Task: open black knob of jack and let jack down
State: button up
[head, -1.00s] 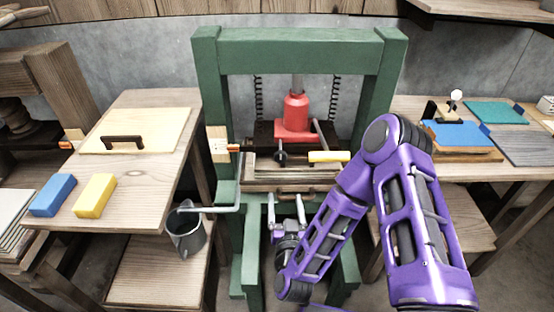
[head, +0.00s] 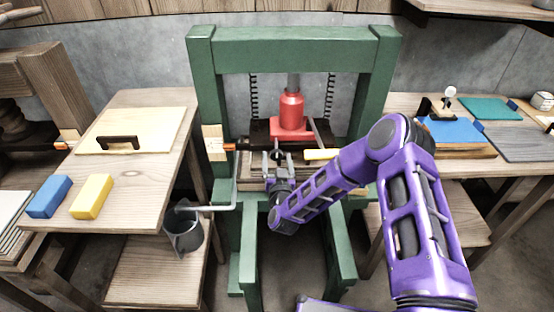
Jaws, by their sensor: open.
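The red jack (head: 291,112) stands upright in the green press frame (head: 290,52), its grey ram reaching up toward the top beam. The black knob (head: 277,154) is at the front of the jack's base. My gripper (head: 277,160) is open in front of the knob, its fingers pointing up at it. The fingers partly cover the knob, so I cannot tell whether they touch it. A grey lever rod (head: 318,134) leans at the jack's right side.
Side tables hold blocks (head: 91,197) and a blue pad (head: 450,134).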

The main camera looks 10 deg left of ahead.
jog(key=shift+c, duration=0.3)
grip_shut()
